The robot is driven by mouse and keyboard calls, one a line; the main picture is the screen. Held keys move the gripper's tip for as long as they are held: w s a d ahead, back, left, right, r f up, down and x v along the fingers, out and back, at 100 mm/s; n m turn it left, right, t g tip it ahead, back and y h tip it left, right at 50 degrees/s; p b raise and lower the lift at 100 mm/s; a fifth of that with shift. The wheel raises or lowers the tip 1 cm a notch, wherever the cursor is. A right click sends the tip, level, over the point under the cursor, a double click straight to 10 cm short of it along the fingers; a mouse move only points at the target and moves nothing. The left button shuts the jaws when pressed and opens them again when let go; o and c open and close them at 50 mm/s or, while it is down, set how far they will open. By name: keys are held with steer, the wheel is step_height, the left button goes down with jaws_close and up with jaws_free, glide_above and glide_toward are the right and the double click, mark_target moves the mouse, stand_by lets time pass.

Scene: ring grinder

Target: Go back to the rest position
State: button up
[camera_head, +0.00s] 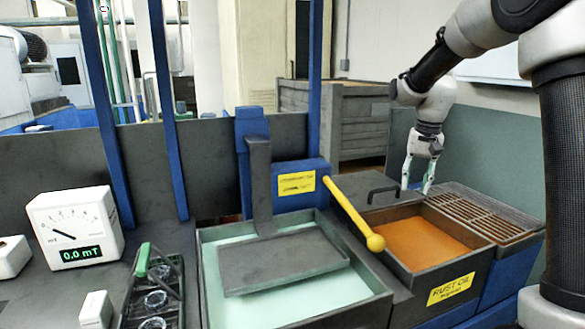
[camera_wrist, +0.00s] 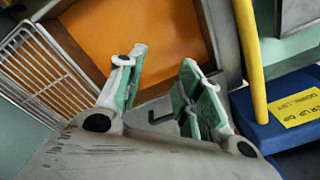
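My gripper (camera_head: 416,188) hangs at the end of my arm on the right, above the back edge of the rust oil tank (camera_head: 460,262). Its two green-padded fingers point down and stand apart, with nothing seen between them. In the wrist view, my gripper (camera_wrist: 160,92) also shows its fingers apart and empty. The orange oil (camera_wrist: 140,35) lies beyond them, and a dark handle (camera_wrist: 160,117) shows between and behind the fingers.
A yellow lever (camera_head: 352,212) leans beside the tank with pale green liquid (camera_head: 235,292). A grated drain (camera_head: 490,212) lies right of the oil tank. A meter (camera_head: 75,228) reading 0.0 mT and a green-handled rack of rings (camera_head: 155,290) stand at left. Blue posts (camera_head: 100,100) rise behind.

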steer(key=s+d+r+n+t, duration=0.1)
steer(key=s+r+n+t, duration=0.1)
steer(key=s, duration=1.3)
steer(key=s+d+r+n+t, duration=0.1)
steer(key=s+r+n+t, duration=0.1)
steer(key=s, duration=1.4)
steer(key=shift+d+r+n, duration=0.15)
steer(key=shift+r+n, duration=0.15)
steer(key=shift+r, duration=0.4)
